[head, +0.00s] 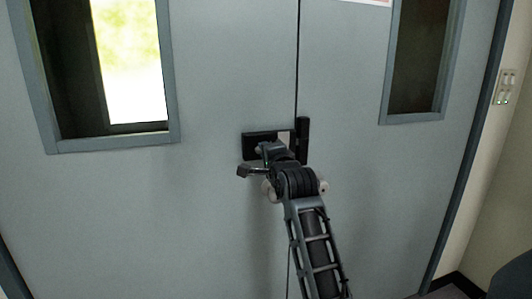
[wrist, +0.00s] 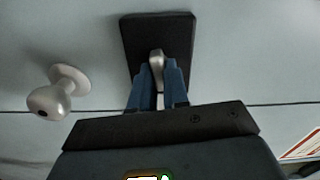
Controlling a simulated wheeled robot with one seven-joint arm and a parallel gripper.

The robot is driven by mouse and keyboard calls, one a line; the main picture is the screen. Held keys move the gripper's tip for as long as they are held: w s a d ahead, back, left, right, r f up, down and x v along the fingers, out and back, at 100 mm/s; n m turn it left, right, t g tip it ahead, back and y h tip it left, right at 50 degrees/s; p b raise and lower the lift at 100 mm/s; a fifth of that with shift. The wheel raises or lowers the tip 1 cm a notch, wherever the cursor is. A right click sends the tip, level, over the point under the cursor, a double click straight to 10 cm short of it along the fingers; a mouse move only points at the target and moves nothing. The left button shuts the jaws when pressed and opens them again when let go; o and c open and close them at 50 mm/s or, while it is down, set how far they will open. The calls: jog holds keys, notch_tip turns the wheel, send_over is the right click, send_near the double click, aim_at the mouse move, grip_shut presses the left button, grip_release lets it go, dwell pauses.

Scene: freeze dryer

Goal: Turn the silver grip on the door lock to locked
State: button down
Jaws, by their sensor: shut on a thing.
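The silver grip (wrist: 157,60) stands out from a black lock plate (wrist: 180,28) in the wrist view. My gripper (wrist: 159,75) has its two blue fingers closed around the grip, one on each side. In the head view the black lock plate (head: 256,137) sits on the left door leaf beside the seam. My gripper (head: 268,150) is in front of it, and my wrist hides the grip there. The grip's exact turn and any lock markings cannot be made out.
A round silver knob (wrist: 48,100) sticks out left of my fingers in the wrist view. Both grey door leaves (head: 220,80) look closed along the seam. A window (head: 130,65) is at left, another (head: 420,60) at right. A switch panel (head: 506,88) is on the right wall.

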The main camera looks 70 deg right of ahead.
jog(key=c, duration=1.1)
grip_release()
jog(key=b+v, duration=0.1)
jog(key=v, duration=0.6)
jog(key=shift+s+a, duration=0.25)
jog(key=shift+s, duration=0.05)
